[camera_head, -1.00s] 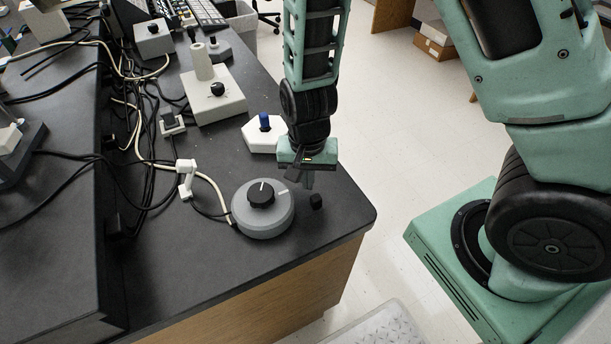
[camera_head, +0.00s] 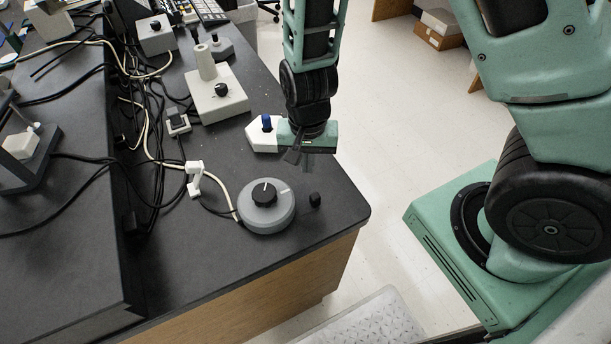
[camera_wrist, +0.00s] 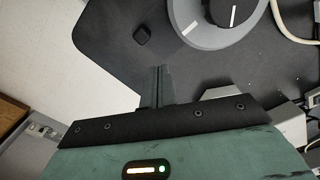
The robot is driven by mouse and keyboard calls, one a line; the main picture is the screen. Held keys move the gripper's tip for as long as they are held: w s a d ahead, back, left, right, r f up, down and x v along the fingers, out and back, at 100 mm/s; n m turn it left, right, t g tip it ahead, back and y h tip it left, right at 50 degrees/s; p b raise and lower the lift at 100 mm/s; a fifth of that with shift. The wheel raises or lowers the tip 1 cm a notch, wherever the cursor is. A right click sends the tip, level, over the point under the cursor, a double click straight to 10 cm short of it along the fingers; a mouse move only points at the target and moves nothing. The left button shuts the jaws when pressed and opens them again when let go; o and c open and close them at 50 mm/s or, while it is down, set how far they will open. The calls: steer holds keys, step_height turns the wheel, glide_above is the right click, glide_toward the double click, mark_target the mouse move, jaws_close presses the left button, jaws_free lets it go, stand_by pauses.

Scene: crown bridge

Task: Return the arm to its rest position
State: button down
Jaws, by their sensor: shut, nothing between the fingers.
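My gripper (camera_head: 296,157) hangs pointing down over the right edge of the black bench top in the head view. Its fingers are together with nothing between them. In the wrist view the shut fingers (camera_wrist: 157,84) point toward the bench corner. A round grey dial (camera_head: 266,206) with a black knob and white mark sits below and left of the gripper, apart from it. The dial also shows at the top of the wrist view (camera_wrist: 205,22). A small black knob (camera_head: 315,199) stands on the bench to the right of the dial.
A white base with a blue knob (camera_head: 264,134) is just left of my gripper, partly behind it. A white block with a post (camera_head: 216,98), cables and a small white fitting (camera_head: 194,178) lie further left. Open floor (camera_head: 400,120) is to the right of the bench (camera_head: 330,240).

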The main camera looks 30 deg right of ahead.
stand_by(0.3)
steer(key=s+a+r+n, duration=0.3)
steer(key=s+r+n, duration=0.4)
steer(key=r, duration=0.2)
steer(key=s+a+r+n, duration=0.3)
steer(key=s+r+n, duration=0.3)
steer(key=r, duration=0.4)
steer(key=shift+s+n+y, duration=0.3)
steer(key=shift+s+n, duration=0.1)
steer(key=shift+s, duration=0.35)
steer(key=shift+a, duration=0.15)
stand_by(0.8)
